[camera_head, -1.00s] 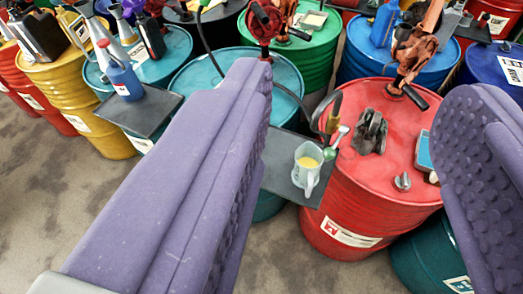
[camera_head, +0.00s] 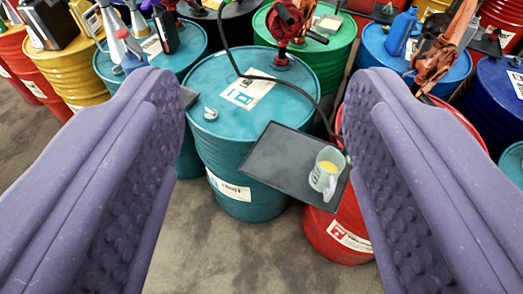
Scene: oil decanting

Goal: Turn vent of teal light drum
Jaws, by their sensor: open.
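A teal drum (camera_head: 232,170) stands upright in the middle, between my two fingers in the picture. A small pale vent cap (camera_head: 210,113) sits on its lid near the left front rim. A white label sheet (camera_head: 247,93) lies on the lid. A red hand pump (camera_head: 284,35) stands at the lid's far side, with a dark hose running to the right. My gripper (camera_head: 268,88) is open and empty, its purple ribbed fingers left and right of the drum. The vent shows just right of the left finger and appears untouched. Another teal drum (camera_head: 190,50) stands behind left, partly hidden.
A red drum (camera_head: 338,232) is mostly behind the right finger. Green (camera_head: 335,42) and blue (camera_head: 372,50) drums stand behind. Grey floor is clear in front.

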